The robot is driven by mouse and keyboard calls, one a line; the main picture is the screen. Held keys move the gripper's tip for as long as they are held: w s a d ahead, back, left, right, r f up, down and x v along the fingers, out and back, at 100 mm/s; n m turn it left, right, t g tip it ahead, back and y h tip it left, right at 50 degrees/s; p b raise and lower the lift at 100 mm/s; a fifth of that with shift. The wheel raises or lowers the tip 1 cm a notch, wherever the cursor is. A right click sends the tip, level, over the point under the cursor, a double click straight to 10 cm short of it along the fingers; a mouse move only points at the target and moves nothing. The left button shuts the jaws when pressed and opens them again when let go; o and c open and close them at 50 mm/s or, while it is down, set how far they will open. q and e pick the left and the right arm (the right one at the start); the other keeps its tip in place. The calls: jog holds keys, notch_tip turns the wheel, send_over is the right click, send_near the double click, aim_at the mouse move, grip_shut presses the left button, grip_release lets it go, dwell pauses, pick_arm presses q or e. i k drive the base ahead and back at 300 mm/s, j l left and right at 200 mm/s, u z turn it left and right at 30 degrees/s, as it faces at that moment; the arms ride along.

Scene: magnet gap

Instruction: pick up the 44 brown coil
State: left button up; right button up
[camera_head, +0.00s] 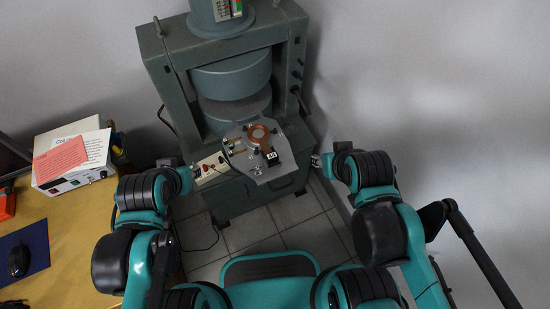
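The brown coil (259,133) is a small copper-brown ring lying on the grey metal plate (282,172) at the front of the magnet. A small black block with a white marking that looks like 44 (271,157) sits at the coil's near end. My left gripper (193,171) is left of the plate, close to a cream switch box, and is apart from the coil. My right gripper (317,161) is right of the plate, also apart from the coil. Both grippers are small and partly hidden by their own wrists, so their fingers are unclear.
The green-grey magnet frame (163,72) with its round poles (232,76) stands behind the plate. The cream switch box (210,168) adjoins the plate's left. Tiled floor (300,207) lies in front.

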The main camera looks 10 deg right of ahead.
aim_at(270, 157)
jog(key=i+l+u, duration=0.1)
jog(key=l+u, duration=0.3)
jog(key=i+l+u, duration=0.1)
jog(key=u, duration=0.25)
jog(key=l+u, duration=0.4)
